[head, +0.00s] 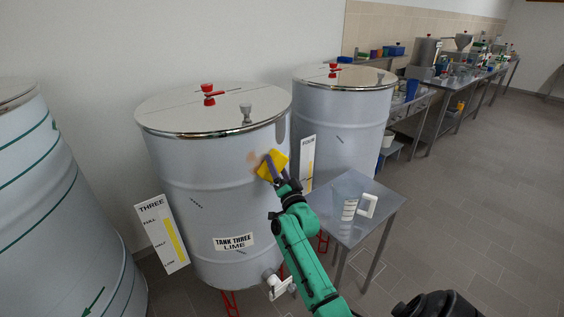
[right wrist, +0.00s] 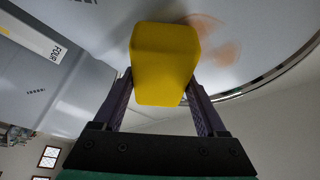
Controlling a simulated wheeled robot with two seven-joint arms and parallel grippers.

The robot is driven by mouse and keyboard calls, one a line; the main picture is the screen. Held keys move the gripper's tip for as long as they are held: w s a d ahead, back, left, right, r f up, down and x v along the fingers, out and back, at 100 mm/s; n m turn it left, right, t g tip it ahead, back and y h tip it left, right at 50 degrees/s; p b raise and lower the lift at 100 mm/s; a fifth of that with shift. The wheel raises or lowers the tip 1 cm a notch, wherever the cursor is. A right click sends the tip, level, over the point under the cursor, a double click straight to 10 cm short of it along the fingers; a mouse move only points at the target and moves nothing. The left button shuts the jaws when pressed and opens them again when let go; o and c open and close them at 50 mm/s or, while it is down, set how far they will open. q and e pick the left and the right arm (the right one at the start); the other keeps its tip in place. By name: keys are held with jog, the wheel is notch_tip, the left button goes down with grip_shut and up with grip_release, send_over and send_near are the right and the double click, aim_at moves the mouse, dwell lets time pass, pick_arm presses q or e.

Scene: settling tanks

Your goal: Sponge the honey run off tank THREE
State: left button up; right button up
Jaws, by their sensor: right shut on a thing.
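Tank three (head: 200,190) is a large pale metal drum with a shiny lid, a label reading TANK THREE LIME and a level board marked THREE. A faint brownish honey run (head: 253,158) is on its upper right side; it also shows in the right wrist view (right wrist: 222,38) as orange-brown smears. My right gripper (head: 276,174) is shut on a yellow sponge (head: 272,164), beside the smear. In the right wrist view the sponge (right wrist: 165,65) sits between both fingers, close to the tank wall; I cannot tell whether it touches. My left gripper is not in view.
Tank four (head: 343,120) stands behind to the right, with its own level board. A small steel table (head: 352,205) with a white object on it is right of tank three. Another tank (head: 50,200) with green bands is at left. Open tiled floor lies at right.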

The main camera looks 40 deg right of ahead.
aim_at(249, 167)
jog(key=shift+w+a+r, duration=0.1)
jog(key=shift+a, duration=0.65)
jog(key=shift+a+p, duration=0.3)
jog(key=shift+a, duration=0.2)
jog(key=shift+a+p, duration=0.7)
jog(key=shift+a, duration=0.95)
jog(key=shift+a+p, duration=0.5)
jog(key=shift+a, duration=1.25)
jog(key=shift+d, duration=0.1)
